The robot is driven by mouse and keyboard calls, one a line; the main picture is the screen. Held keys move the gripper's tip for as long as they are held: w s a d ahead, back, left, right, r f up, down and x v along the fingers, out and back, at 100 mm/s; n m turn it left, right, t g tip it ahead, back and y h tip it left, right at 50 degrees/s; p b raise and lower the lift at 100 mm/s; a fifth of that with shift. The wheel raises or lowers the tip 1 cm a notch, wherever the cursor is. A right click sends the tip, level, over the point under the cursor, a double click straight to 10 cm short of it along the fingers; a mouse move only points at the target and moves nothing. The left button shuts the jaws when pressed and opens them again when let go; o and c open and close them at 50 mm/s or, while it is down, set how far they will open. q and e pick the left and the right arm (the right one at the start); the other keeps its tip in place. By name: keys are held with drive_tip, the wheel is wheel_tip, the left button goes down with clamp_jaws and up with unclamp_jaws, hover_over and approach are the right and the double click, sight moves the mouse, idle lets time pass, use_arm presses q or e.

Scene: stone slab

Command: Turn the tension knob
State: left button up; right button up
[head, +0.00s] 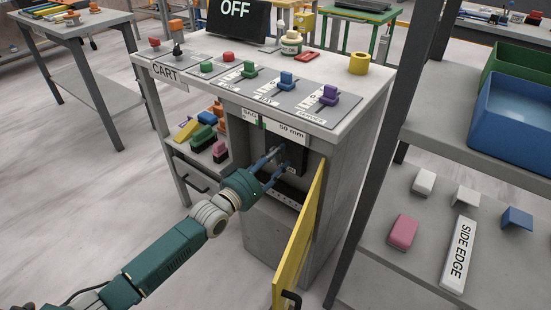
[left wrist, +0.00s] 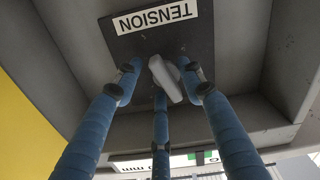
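The grey tension knob (left wrist: 172,80) sits on a dark plate (left wrist: 200,40) under a white TENSION label (left wrist: 157,18). In the left wrist view, the blue fingers of my left gripper (left wrist: 162,78) are spread around the knob. A gap shows on its left side; the right fingertip is very close, and I cannot tell if it touches. In the head view, my left gripper (head: 277,162) reaches into the open compartment of the grey cabinet (head: 265,232), where its fingers hide the knob. My right gripper is not in view.
A yellow door (head: 300,235) stands open just right of my left gripper. The cabinet top carries coloured switches, including a purple one (head: 329,95), and a yellow ring (head: 359,63). A screen reads OFF (head: 237,14). A shelf with a blue bin (head: 510,110) stands at right.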

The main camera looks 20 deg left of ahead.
use_arm(q)
drive_tip(key=shift+a+f, duration=0.1)
drive_tip(key=shift+s+a, duration=0.1)
drive_tip(key=shift+s, duration=0.2)
drive_tip(key=v, duration=1.1)
drive_tip(key=shift+s, duration=0.2)
